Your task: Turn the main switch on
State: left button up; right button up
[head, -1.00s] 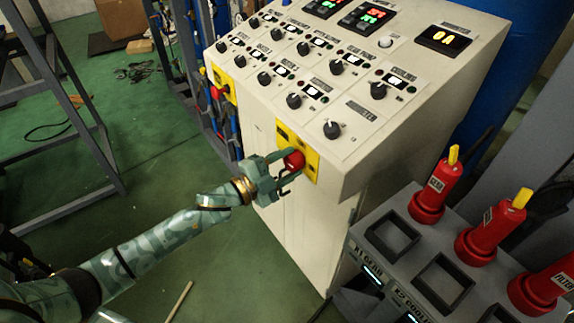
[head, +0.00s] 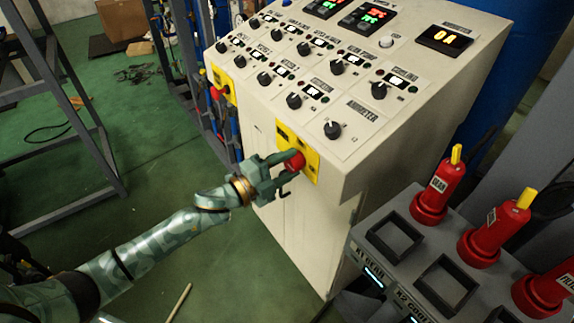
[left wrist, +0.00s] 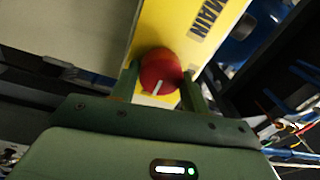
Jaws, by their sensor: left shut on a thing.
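The main switch is a red round knob (head: 295,161) with a white mark, on a yellow plate (head: 309,163) on the front of the cream control cabinet. In the left wrist view the red knob (left wrist: 160,72) sits between the fingers, and the yellow plate (left wrist: 215,15) reads "MAIN". My left gripper (head: 289,163) is shut on the red knob, one finger on each side. In the left wrist view the knob's white mark is tilted. My right gripper is not in view.
The cream cabinet (head: 300,220) has rows of black knobs and lit displays on its sloped top. A second red knob on a yellow plate (head: 223,84) is at its left. Red, yellow-topped devices (head: 438,187) stand at right.

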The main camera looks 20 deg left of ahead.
pick_arm(q)
jog(key=o, duration=1)
jog(key=b+v, duration=0.1)
jog(key=v, duration=1.5)
jog(key=shift+s+f, duration=0.15)
jog(key=shift+s, duration=0.05)
